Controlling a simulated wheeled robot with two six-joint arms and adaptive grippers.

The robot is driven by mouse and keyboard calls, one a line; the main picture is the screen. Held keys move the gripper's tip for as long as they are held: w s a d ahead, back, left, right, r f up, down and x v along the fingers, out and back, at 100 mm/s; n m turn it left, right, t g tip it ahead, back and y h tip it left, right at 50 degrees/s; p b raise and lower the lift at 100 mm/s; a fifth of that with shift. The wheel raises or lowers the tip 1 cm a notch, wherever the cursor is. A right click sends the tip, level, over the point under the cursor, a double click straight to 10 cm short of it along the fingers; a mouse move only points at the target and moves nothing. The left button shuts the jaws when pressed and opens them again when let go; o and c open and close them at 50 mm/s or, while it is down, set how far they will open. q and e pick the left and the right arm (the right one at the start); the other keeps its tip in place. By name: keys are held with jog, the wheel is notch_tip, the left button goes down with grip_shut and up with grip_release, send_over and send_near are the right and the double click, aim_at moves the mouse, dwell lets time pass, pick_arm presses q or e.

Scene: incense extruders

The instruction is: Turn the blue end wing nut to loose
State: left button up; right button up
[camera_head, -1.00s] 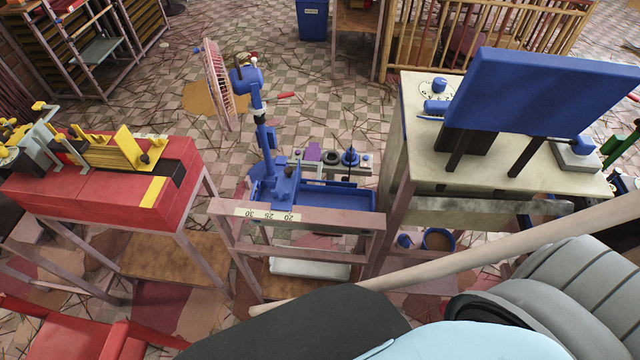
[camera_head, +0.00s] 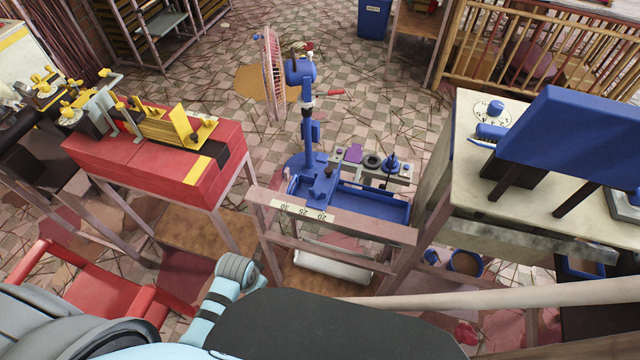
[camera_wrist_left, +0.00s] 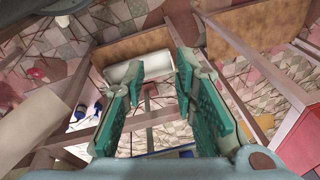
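A blue knob (camera_head: 392,164) also stands at the right end of a grey bar behind the blue extruder (camera_head: 350,198). I cannot tell for sure which is the blue end wing nut; both are too small to show how tight they are. My left gripper (camera_wrist_left: 160,68) is open and empty in the left wrist view, with teal finger pads apart over the stand frames and floor. My right gripper is not in view.
The red machine (camera_head: 130,165) stands on a metal frame, with a red chair-like frame (camera_head: 90,285) in front. A table (camera_head: 470,165) with a large blue panel (camera_head: 575,135) stands at the right. A white roll (camera_head: 333,266) lies under the extruder. Patterned floor lies behind.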

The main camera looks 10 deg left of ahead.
pick_arm(q)
jog(key=w+d+r+m, duration=0.15)
jog(key=w+r, duration=0.35)
jog(key=r, duration=0.5)
notch_tip(320, 180, up, 20)
jog(key=f+m+g, duration=0.1)
jog(key=m+g, duration=0.1)
jog(key=m, duration=1.2)
send_over(317, 191)
jog(key=shift+n+h, duration=0.25)
jog(key=shift+h, duration=0.15)
notch_tip(317, 191, down, 13)
jog(key=shift+f+b, duration=0.15)
jog(key=shift+b, duration=0.95)
grip_shut()
